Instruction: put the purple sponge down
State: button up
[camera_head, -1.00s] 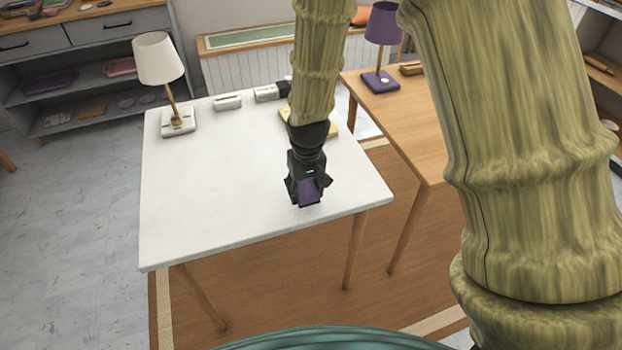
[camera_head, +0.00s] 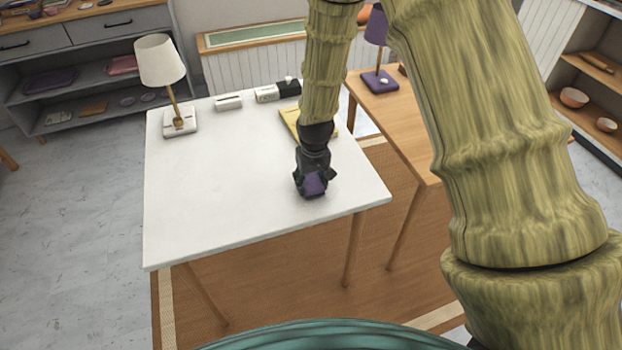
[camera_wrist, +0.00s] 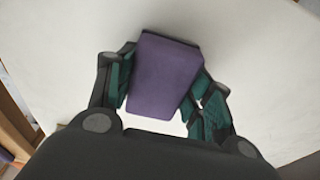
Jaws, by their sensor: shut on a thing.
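The purple sponge (camera_head: 314,184) is a small block held between the fingers of my gripper (camera_head: 313,178), over the right front part of the white table (camera_head: 220,200). In the wrist view the sponge (camera_wrist: 163,77) sits between the green pads of my gripper (camera_wrist: 163,92), which is shut on it from both sides. The white surface lies behind it, with a soft shadow. I cannot tell whether the sponge touches the table. The sponge's far side is hidden.
A white lamp (camera_head: 160,62) stands at the table's back left. A white box (camera_head: 229,102) and a yellow item (camera_head: 292,121) are along the back. A wooden table (camera_head: 400,134) with a purple lamp (camera_head: 377,28) is to the right. The table's middle and left are clear.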

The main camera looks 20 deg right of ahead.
aim_at(311, 182)
jog(key=shift+f, duration=0.6)
jog(key=o, duration=1)
jog(key=shift+f, duration=0.15)
jog(key=shift+r+b, duration=0.2)
jog(key=shift+b, duration=0.15)
jog(key=shift+r, duration=0.25)
jog(key=r, duration=0.3)
jog(key=r+b, duration=0.1)
jog(key=r, duration=0.7)
jog(key=shift+s+a, duration=0.15)
jog(key=shift+s, duration=0.25)
